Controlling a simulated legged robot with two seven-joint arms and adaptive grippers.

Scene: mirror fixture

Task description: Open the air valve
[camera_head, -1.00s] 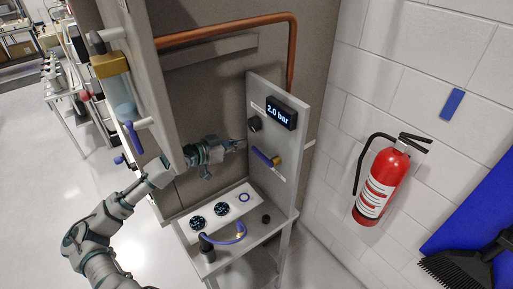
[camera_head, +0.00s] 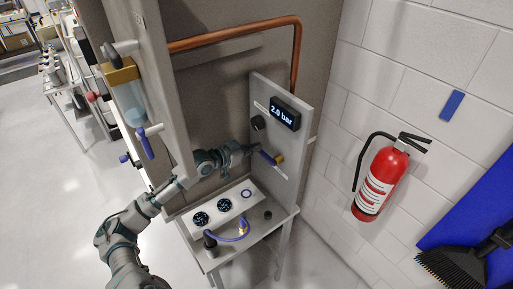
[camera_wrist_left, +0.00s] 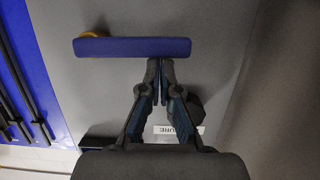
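A valve with a blue lever (camera_head: 267,157) and a brass body (camera_head: 279,159) is on the grey upright panel (camera_head: 285,88), below a display reading 2.0 bar (camera_head: 285,114). In the left wrist view the lever (camera_wrist_left: 135,47) lies crosswise, with a bit of brass behind its left end. My left gripper (camera_head: 254,149) is at the panel beside the lever. In the wrist view its fingertips (camera_wrist_left: 160,63) are together, with nothing seen between them, at the lever's lower edge. I cannot tell whether they touch it. My right gripper is out of view.
A black knob (camera_head: 257,123) sits just above the lever. Below is a small table (camera_head: 285,215) with round gauges and a curved purple hose (camera_head: 236,238). Another blue lever (camera_head: 146,143) hangs at the left cabinet edge. A fire extinguisher (camera_head: 381,183) is on the right wall.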

